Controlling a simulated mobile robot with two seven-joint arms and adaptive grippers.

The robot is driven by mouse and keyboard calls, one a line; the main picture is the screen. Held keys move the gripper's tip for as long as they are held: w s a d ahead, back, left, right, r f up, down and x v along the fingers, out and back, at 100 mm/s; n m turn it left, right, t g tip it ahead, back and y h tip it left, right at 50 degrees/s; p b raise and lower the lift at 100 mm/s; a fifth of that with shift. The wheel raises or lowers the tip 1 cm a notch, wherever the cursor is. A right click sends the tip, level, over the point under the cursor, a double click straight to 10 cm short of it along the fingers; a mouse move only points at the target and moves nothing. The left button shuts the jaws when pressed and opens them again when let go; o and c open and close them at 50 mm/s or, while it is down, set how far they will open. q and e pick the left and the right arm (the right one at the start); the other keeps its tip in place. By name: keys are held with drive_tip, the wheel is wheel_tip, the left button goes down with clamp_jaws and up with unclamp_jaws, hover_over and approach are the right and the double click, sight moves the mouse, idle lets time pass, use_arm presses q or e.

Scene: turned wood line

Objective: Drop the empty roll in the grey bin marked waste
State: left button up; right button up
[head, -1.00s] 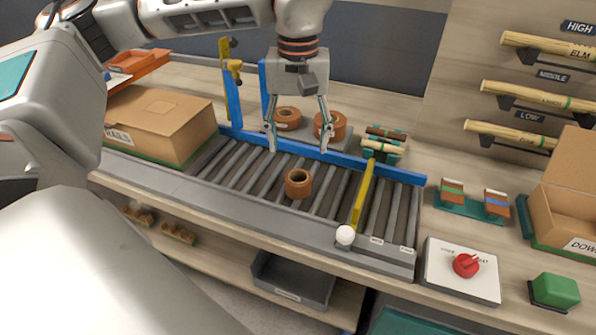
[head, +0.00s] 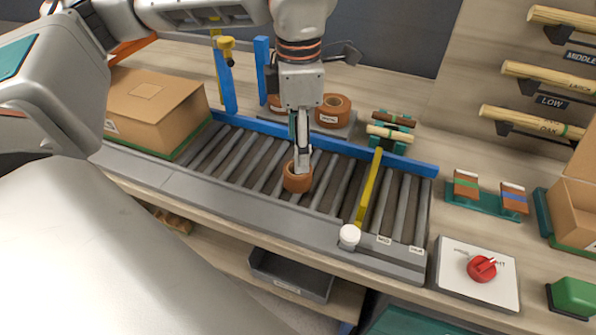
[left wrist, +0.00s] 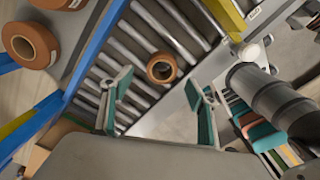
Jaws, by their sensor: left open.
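The empty roll (head: 297,182), a small brown ring with an open core, stands on the conveyor rollers; it also shows in the left wrist view (left wrist: 161,68). My left gripper (head: 302,158) points down just over it, its fingers covering part of the roll's top edge. In the left wrist view my left gripper (left wrist: 160,90) is open, and the roll appears beyond the gap between the fingertips; contact cannot be told. A grey bin (head: 290,278) sits on the shelf below the conveyor; its label is too small to read. My right gripper is not in view.
Blue rails (head: 340,149) and a yellow bar (head: 369,190) with a white knob (head: 349,236) edge the conveyor. Fuller brown rolls (head: 333,110) stand behind it. A cardboard box (head: 150,105) is at left; a red switch (head: 481,268) is at right.

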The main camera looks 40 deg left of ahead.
sight(294, 173)
use_arm(q)
drive_tip(key=shift+s+f, duration=0.1)
drive_tip(key=shift+f, duration=1.35)
drive_tip(key=f, duration=0.4)
drive_tip(key=shift+s+a+b, duration=0.15)
drive_tip(key=shift+s+b, duration=0.2)
drive_tip(key=shift+b, duration=0.05)
drive_tip(key=shift+f, duration=0.45)
drive_tip(key=c, duration=0.8)
drive_tip(key=shift+c, duration=1.2)
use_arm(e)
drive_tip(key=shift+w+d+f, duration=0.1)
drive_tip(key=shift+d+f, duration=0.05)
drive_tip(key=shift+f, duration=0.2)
use_arm(q)
drive_tip(key=shift+r, duration=0.15)
wheel_tip(294, 173, up, 20)
drive_tip(key=p, duration=0.2)
drive_tip(key=shift+p, duration=0.4)
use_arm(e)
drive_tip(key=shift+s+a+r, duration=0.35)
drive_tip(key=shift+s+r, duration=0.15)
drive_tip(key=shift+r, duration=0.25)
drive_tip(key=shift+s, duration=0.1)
